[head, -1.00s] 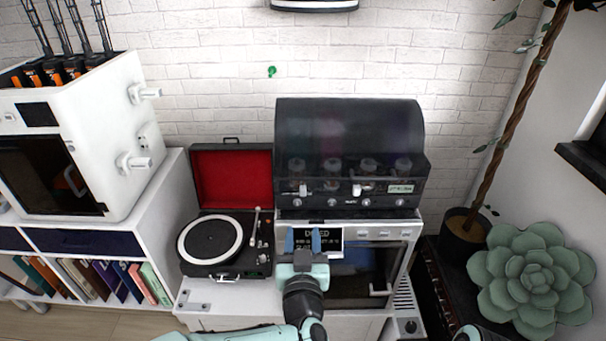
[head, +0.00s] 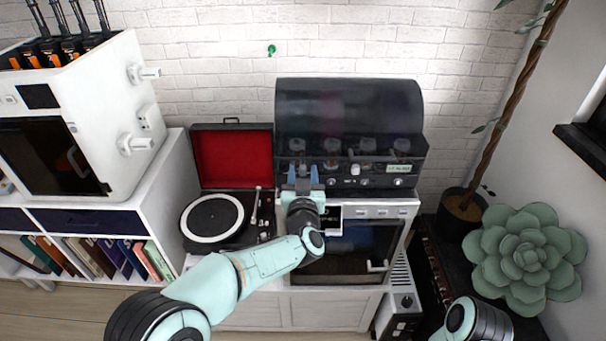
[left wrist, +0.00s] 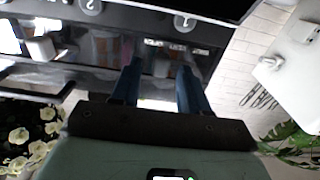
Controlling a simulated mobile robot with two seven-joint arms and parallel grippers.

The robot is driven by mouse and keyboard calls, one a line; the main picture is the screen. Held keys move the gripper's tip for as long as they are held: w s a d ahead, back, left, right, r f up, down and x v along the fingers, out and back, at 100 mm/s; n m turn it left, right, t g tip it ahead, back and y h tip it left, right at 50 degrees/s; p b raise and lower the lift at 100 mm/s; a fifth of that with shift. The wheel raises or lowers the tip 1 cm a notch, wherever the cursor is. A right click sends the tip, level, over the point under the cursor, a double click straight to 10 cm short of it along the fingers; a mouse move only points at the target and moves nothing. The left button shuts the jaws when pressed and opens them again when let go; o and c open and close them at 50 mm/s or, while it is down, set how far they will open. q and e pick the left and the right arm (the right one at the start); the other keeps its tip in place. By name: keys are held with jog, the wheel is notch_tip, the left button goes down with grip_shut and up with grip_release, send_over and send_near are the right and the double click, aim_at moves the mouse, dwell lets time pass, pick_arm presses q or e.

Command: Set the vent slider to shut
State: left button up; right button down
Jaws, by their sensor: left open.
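A dark cabinet (head: 349,100) with a clear smoked hood stands on top of the white oven unit. On its front strip a white slider knob (head: 355,170) shows to the right of my left gripper (head: 303,172). I cannot read which control is the vent slider. My left gripper is open, its two blue fingers pointing at the left part of that strip, where a second pale knob is mostly hidden by the fingers. In the left wrist view the open fingers (left wrist: 158,85) face the dark panel; nothing clearly sits between them. My right gripper is not in view.
An open record player (head: 212,220) with a red-lined lid stands left of the cabinet. The oven door (head: 350,255) with its handle is below. A potted plant (head: 460,212) and a large succulent (head: 527,256) are at the right.

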aim_at(289, 165)
pick_arm(q)
grip_shut()
jog(key=shift+a+b, duration=0.6)
jog(key=shift+a, duration=1.15)
grip_release()
jog(key=shift+s, duration=0.15)
